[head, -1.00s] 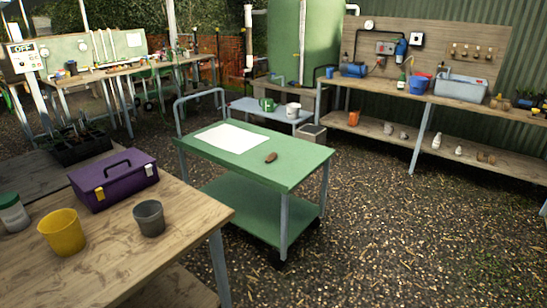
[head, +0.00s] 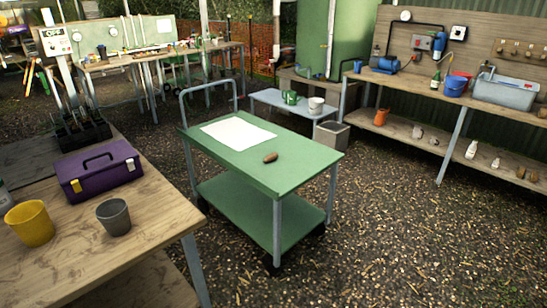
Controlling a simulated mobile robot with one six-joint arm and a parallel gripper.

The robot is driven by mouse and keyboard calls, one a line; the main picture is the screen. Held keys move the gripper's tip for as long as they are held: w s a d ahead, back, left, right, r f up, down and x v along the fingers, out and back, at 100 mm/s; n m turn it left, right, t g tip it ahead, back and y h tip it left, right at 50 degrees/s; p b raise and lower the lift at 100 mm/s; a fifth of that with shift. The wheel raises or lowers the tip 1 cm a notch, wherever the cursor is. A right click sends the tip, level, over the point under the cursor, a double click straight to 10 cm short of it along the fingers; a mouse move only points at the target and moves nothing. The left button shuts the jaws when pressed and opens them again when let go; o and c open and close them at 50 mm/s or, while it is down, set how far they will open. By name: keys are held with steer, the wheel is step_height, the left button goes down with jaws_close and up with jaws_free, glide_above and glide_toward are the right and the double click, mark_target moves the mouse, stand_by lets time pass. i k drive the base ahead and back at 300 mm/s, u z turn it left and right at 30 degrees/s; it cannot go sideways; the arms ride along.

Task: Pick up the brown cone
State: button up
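The brown cone (head: 270,157) lies on its side on the top of the green cart (head: 285,179), toward the right end. It is small and nothing covers it. A white sheet (head: 238,133) lies flat on the cart top to its left, apart from it. My gripper is not in view.
A wooden table (head: 95,245) at front left holds a yellow pot (head: 30,223), a grey pot (head: 114,216) and a purple toolbox (head: 98,173). A bench (head: 455,101) stands at back right. Gravel ground (head: 400,240) is clear in front and right of the cart.

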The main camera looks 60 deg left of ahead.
mark_target(271, 156)
steer(key=i, duration=1.65)
steer(key=z, duration=0.6)
steer(key=k, duration=0.15)
steer(key=u, duration=2.75)
steer(key=k, duration=0.2)
steer(key=u, duration=1.5)
